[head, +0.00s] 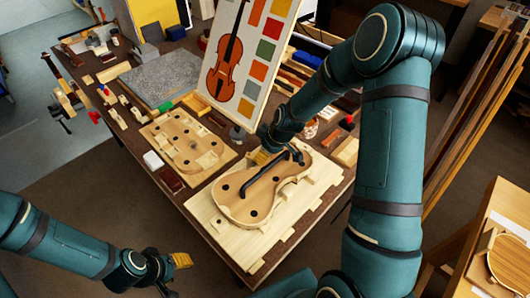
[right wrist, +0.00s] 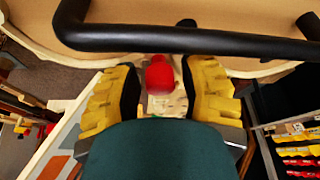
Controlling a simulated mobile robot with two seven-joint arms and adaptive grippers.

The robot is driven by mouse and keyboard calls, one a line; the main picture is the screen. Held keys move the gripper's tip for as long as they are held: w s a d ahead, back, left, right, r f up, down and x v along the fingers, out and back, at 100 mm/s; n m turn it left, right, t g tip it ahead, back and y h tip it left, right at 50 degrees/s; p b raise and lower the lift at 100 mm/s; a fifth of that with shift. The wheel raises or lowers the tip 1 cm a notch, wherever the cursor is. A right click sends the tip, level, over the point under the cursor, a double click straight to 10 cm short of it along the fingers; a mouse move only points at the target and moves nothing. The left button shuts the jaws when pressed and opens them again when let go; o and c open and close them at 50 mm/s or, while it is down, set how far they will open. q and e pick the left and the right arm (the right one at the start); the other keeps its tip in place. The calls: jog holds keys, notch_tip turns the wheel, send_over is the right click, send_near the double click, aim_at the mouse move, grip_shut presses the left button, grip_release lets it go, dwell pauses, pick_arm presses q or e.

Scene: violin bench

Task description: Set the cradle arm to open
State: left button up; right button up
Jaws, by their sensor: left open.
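The cradle arm (head: 264,178) is a black bar lying slantwise over the pale violin body (head: 250,208) on the light wooden cradle board (head: 222,232). In the right wrist view the black bar (right wrist: 200,40) crosses the top, with a red knob (right wrist: 159,76) below it. My right gripper (right wrist: 160,85) is open around the knob, with a gap on both sides. In the head view my right gripper (head: 268,156) is at the far end of the bar, partly hidden by its wrist. My left gripper (head: 182,270) is open and empty, off the bench's front left side.
A second board with a violin-shaped form (head: 187,147) lies left of the cradle. A panel with a violin picture and colour swatches (head: 245,60) stands behind. A grey slab (head: 160,78) and small tools cover the far left bench. Floor at the front left is clear.

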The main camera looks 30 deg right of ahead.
grip_shut()
